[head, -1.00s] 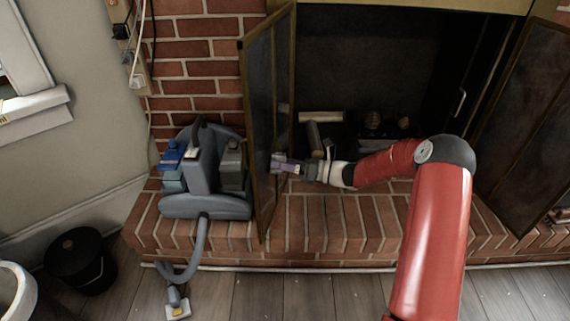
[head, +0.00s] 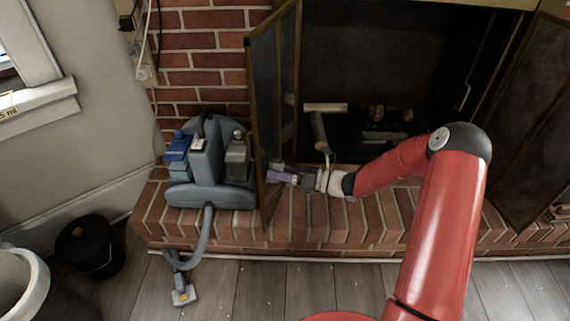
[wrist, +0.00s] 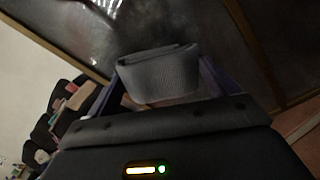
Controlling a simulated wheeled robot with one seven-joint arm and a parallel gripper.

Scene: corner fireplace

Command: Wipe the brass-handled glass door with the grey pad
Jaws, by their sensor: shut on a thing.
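The left glass door (head: 272,120) has a thin brass-coloured frame and stands swung open, nearly edge-on in the head view. In the wrist view its dark glass (wrist: 110,25) fills the top, with a pale hazy patch on it.
A grey-blue vacuum-like machine (head: 208,170) with a hose stands left of the door on the brick hearth (head: 370,232). The right door (head: 535,120) is open too. A black bucket (head: 90,248) stands on the floor at left.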

